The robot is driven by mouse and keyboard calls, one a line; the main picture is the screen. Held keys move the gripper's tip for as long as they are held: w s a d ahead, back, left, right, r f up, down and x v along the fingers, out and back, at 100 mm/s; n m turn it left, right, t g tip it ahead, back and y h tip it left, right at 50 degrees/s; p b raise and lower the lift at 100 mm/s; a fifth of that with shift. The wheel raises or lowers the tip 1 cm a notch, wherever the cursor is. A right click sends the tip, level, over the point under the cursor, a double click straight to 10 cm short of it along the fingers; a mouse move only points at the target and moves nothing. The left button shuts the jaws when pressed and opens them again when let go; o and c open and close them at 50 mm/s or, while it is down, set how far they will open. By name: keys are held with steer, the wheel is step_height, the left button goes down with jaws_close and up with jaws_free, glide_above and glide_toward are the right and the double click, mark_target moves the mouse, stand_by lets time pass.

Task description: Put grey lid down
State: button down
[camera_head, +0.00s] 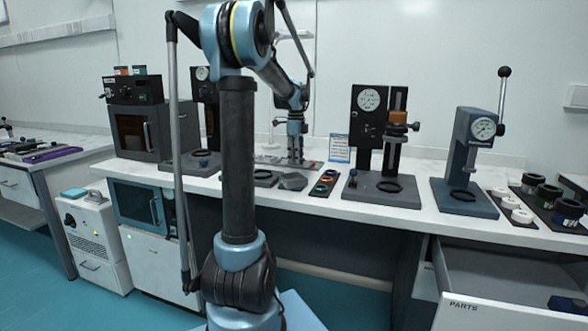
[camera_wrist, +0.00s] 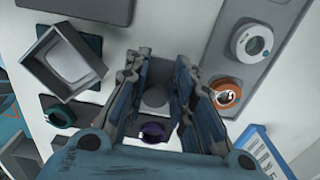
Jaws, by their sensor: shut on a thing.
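My gripper (camera_head: 296,160) points down low over the back of the white bench, left of the blue-and-white sign. In the wrist view my gripper (camera_wrist: 155,90) has its two fingers around a grey piece, the grey lid (camera_wrist: 155,97), which shows only in part between them. The fingers hide its sides. I cannot tell whether its underside touches anything. A purple ring (camera_wrist: 153,131) shows close to the lid, between the finger bases. In the head view the held lid is too small to make out.
A grey open box (camera_wrist: 65,62) and a teal ring (camera_wrist: 60,115) lie left of my fingers. A grey hexagonal piece (camera_head: 293,181) sits near the front edge. A press (camera_head: 385,187) stands right.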

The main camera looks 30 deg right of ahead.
mark_target(296, 166)
steer(key=shift+f, duration=2.05)
steer(key=c, duration=1.4)
jaws_free()
steer(key=shift+o, duration=0.2)
